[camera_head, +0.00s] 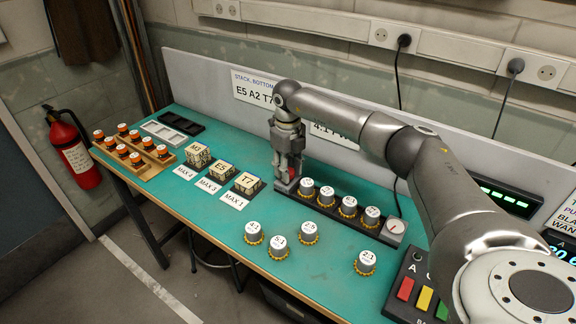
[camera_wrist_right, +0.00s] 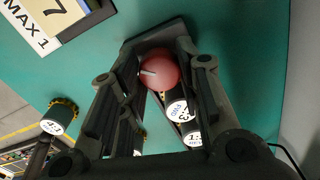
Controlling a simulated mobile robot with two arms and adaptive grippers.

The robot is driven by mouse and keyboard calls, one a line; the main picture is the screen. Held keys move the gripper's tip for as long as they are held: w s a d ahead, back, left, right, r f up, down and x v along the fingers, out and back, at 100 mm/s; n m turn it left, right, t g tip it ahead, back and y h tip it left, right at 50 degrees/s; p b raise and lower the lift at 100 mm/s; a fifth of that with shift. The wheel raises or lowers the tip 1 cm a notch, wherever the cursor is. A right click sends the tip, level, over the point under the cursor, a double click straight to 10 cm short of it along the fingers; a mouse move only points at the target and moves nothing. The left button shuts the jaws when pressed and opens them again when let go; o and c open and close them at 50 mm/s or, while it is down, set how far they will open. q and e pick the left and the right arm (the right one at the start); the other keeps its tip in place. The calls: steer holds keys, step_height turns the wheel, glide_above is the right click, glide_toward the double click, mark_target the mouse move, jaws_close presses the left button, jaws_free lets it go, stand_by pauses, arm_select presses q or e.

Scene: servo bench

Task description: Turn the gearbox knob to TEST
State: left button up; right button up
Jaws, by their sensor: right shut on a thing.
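The gearbox is a long dark base (camera_head: 330,207) on the green bench, with several grey gear cylinders (camera_head: 348,206) standing in a row on it. A round red knob (camera_wrist_right: 158,70) sits at its left end, with a white pointer line on its face. My right gripper (camera_head: 288,170) points down over that end and is shut on the knob; in the wrist view its fingers lie on both sides of it. In the head view the fingers hide most of the knob. I cannot read a TEST mark or tell which position the pointer is at. My left gripper is not in view.
Loose gear cylinders (camera_head: 279,245) stand in front of the base. A small gauge (camera_head: 394,229) is at its right end. Labelled blocks (camera_head: 222,171) on dark stands are to the left. A button box (camera_head: 404,303) is at front right.

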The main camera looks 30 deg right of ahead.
steer(key=shift+r+m+p, duration=0.1)
steer(key=shift+m+p, duration=0.4)
steer(key=shift+m, duration=1.7)
steer(key=shift+w, duration=0.1)
steer(key=o, duration=0.8)
steer(key=shift+c, duration=0.2)
step_height(320, 180, up, 12)
